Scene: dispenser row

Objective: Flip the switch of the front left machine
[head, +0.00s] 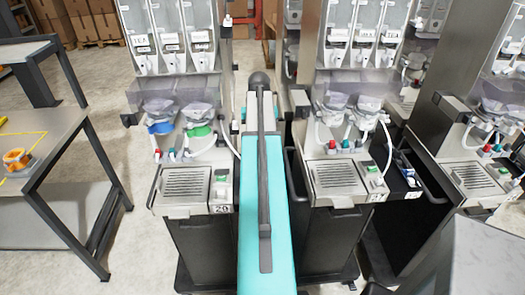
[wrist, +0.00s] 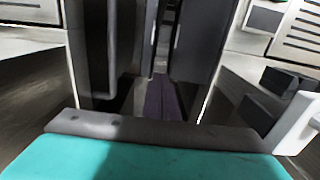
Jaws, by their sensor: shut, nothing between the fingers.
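The front left machine (head: 181,212) stands left of my turquoise arm in the head view. Its front has a slatted drip tray and a label reading 20. A small green switch (head: 222,179) sits on a panel right of the tray, close to my arm; its position is too small to tell. In the head view my arm reaches forward between this machine and its right neighbour. I cannot make out my gripper's fingers in either view. The wrist view shows a turquoise surface with a grey edge at the bottom and a narrow gap between dark upright panels.
A similar machine (head: 336,180) stands close on the right of my arm, with more machines beyond it. A metal table (head: 52,170) with an orange object (head: 15,159) stands at the left. Open floor lies between the table and the front left machine.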

